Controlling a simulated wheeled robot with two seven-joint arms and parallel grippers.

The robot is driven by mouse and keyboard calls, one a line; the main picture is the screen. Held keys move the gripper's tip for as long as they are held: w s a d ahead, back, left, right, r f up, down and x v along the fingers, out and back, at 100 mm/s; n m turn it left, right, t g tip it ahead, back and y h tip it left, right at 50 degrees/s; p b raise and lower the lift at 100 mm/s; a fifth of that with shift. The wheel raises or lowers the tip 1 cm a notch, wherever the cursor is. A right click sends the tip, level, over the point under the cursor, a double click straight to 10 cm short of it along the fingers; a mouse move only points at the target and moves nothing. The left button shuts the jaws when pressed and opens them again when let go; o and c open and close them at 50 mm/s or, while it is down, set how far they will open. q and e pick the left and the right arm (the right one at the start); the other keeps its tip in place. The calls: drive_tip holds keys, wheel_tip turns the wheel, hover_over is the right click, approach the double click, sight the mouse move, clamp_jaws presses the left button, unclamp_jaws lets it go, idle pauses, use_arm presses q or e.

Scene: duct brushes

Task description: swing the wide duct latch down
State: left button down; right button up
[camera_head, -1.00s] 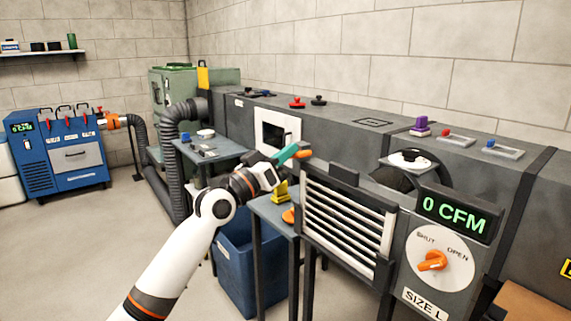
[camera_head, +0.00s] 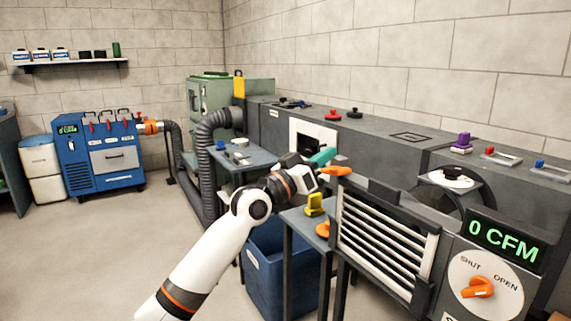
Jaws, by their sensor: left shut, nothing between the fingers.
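An orange handle (camera_head: 337,171) juts out at the left end of the louvred grille on the duct, lying about level. A teal piece (camera_head: 322,156) slants up just above and left of it. I cannot tell which of these is the wide latch. My left gripper (camera_head: 316,173) is shut and empty, close to both pieces; I cannot tell whether it touches either. It hides part of the duct's front there. A white-framed opening (camera_head: 298,133) in the duct is just behind it. My right gripper is out of view.
The grille (camera_head: 388,238) and the dial panel with an orange knob (camera_head: 478,287) stand to the right. Below are a small table with a yellow piece (camera_head: 315,204) and a blue bin (camera_head: 262,268). A blue machine (camera_head: 100,155) stands far left. The floor at left is clear.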

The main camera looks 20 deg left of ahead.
use_arm(q)
drive_tip(key=r+v, duration=0.1)
drive_tip(key=v, duration=0.8)
drive_tip(key=shift+s+a, duration=0.25)
drive_tip(key=shift+a, duration=0.15)
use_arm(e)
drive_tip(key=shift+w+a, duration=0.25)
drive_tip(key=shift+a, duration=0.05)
use_arm(q)
drive_tip(key=shift+f, duration=0.15)
